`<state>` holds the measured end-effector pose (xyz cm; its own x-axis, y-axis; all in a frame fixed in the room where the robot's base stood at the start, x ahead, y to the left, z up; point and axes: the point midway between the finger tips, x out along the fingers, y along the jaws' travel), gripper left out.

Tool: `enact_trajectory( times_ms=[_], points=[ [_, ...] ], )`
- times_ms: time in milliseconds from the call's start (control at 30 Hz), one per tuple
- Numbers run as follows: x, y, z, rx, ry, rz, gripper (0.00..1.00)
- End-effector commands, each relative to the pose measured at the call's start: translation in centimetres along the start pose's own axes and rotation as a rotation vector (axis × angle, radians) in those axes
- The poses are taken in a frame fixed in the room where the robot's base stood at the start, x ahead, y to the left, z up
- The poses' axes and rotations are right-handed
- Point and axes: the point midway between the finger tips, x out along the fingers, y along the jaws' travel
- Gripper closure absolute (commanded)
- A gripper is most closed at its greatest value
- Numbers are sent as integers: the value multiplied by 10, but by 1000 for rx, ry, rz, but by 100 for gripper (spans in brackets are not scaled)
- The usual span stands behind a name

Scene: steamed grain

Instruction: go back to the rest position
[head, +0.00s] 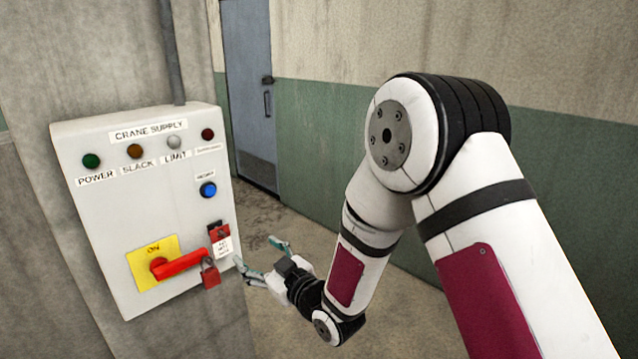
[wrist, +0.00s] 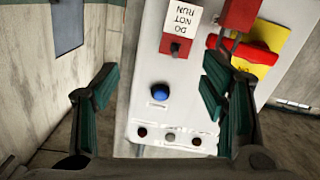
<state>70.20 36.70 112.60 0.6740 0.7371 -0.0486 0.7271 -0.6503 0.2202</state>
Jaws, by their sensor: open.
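My gripper (head: 260,256) is open in the head view, just right of the lower right side of the crane supply box (head: 110,220). Both fingers also show in the wrist view (wrist: 158,88), spread wide with nothing between the tips. The box shows upside down beyond them. A red padlock (head: 210,273) hangs at the red rotary handle (head: 182,264), whose yellow plate (head: 150,252) reads ON at the top. The gripper appears apart from these.
A blue button (head: 208,189) and a row of lamps (head: 134,151) are on the box face. A conduit (head: 170,50) rises from its top. A blue-grey door (head: 247,90) stands behind, in a green and beige wall (head: 330,140). The floor beyond my gripper looks clear.

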Motion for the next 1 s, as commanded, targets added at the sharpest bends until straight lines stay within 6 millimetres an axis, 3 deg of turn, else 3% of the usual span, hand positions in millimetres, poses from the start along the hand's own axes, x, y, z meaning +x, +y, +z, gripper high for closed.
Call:
enact_trajectory(
  times_ms=[267, 500, 767, 1000],
  points=[
    [-43, 87, -46, -18, -243, 134, 34],
    [-120, 144, -77, 40, -467, 277, 34],
    [-231, 169, -107, 172, -682, 429, 34],
    [-340, 150, -125, 350, -851, 545, 34]
  ],
)
